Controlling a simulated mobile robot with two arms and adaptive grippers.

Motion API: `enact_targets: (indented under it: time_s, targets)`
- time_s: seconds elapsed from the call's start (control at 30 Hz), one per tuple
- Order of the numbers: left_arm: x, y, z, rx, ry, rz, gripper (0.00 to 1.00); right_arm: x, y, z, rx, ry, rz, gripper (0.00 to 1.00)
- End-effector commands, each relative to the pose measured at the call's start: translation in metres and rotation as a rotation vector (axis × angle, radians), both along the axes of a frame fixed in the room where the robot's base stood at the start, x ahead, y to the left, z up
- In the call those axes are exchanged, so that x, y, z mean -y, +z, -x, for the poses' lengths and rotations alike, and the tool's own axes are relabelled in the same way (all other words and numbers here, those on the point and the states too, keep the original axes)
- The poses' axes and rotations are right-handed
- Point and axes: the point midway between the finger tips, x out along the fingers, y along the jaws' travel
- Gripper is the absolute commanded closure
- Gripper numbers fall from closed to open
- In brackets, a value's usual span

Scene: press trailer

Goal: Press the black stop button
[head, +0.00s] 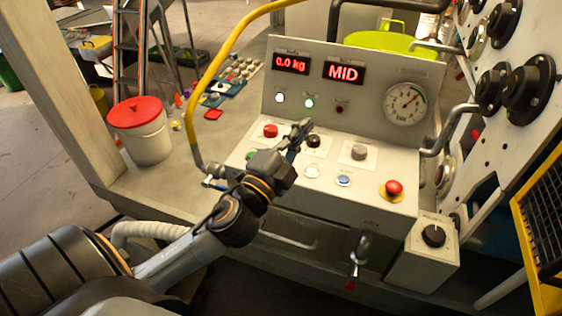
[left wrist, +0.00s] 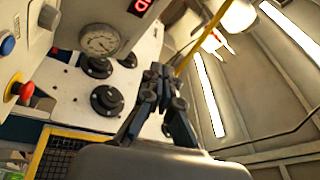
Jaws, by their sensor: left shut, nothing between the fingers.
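The black button (head: 313,140) sits on a pale square plate in the back row of the console's sloping top (head: 370,192), between a red button and a grey one. My left gripper (head: 304,125) is shut and empty. In the head view its fingertips show just up and left of the black button, partly overlapping its plate; I cannot tell the gap or whether they touch. The left wrist view shows the closed fingers (left wrist: 160,75), but I cannot make out the black button there. My right gripper is not in view.
Nearby are a red button (head: 270,130), a grey button (head: 358,152), a blue button (head: 343,180) and a red mushroom button (head: 393,188). A gauge (head: 405,104) and displays reading "0.0 kg" and "MID" (head: 343,72) stand behind. A yellow rail (head: 205,85) rises left.

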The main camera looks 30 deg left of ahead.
Motion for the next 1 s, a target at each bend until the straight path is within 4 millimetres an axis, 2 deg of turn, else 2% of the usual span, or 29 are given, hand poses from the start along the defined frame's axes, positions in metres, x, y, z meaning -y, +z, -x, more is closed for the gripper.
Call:
enact_targets:
  time_s: [0.03,0.1,0.2,0.3,0.4,0.47,0.6,0.73,0.87,1.0]
  targets:
    - [0.009,0.018,-0.002,0.065,-0.037,-0.085,1.0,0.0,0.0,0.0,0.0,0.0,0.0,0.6]
    - [0.025,0.039,-0.001,0.153,-0.094,-0.211,1.0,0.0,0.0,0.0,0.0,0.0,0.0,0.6]
    - [0.049,0.062,0.003,0.269,-0.175,-0.398,1.0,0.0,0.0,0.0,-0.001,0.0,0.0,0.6]
    - [0.074,0.074,0.009,0.368,-0.254,-0.593,1.0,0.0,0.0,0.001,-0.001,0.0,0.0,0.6]
    - [0.096,0.077,0.015,0.451,-0.331,-0.797,1.0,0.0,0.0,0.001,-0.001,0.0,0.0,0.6]
    - [0.107,0.075,0.019,0.492,-0.375,-0.922,1.0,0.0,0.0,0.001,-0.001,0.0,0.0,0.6]
    - [0.123,0.059,0.023,0.557,-0.474,-1.225,1.0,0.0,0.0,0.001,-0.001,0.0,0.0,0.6]
    - [0.124,0.035,0.022,0.574,-0.559,-1.512,1.0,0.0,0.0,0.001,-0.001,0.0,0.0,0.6]
    - [0.107,0.008,0.013,0.542,-0.634,-1.802,1.0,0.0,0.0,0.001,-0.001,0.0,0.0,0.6]
    - [0.07,-0.016,0.0,0.446,-0.701,-2.109,1.0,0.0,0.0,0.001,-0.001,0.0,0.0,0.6]
